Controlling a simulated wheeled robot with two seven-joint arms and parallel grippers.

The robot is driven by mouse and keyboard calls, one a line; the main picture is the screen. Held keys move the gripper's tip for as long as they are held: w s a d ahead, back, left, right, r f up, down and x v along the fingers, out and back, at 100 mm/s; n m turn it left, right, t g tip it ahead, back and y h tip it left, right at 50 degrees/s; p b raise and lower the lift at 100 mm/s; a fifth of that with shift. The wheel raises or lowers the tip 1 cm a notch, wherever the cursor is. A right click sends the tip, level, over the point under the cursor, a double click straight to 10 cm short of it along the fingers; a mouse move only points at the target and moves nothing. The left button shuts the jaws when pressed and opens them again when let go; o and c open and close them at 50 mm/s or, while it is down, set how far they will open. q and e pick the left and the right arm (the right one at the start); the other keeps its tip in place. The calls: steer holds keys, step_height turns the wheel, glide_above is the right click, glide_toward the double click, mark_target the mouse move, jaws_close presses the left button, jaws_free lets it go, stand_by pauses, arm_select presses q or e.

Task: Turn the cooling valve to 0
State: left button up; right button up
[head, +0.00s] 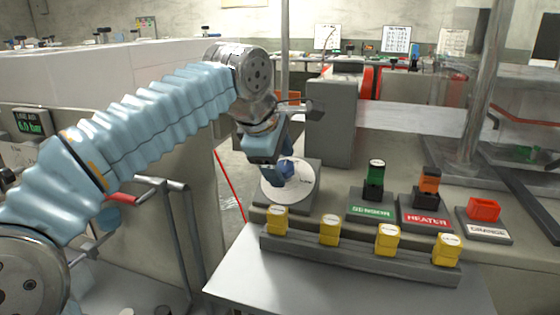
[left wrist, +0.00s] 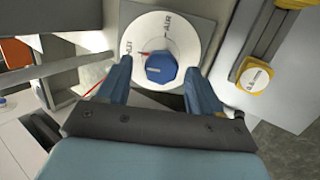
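A blue faceted knob (head: 287,167) sits on a round white dial (head: 300,187) on a grey base plate. The knob (left wrist: 161,68) also shows in the left wrist view, with a white line on its top and a small red mark beside it on the dial (left wrist: 182,33). Lettering that looks like "AIR" is on the dial; I cannot read any numbers. My left gripper (head: 279,173) is at the knob. In the left wrist view its two blue fingers are spread on either side of the knob, with gaps visible. My right gripper is out of view.
Several yellow blocks (head: 329,230) stand in a grey rack in front of the dial. Blocks on the SENSOR (head: 371,211), HEATER (head: 424,218) and CHARGE (head: 488,231) bases stand to the right. A grey box (head: 331,122) rises behind the dial. A display (head: 30,123) reads 6.0 bar.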

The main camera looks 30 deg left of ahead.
arm_select(q)
steer(key=v, duration=1.3)
steer(key=shift+s+r+p, duration=0.25)
steer(key=shift+r+p, duration=0.05)
steer(key=shift+p, duration=0.1)
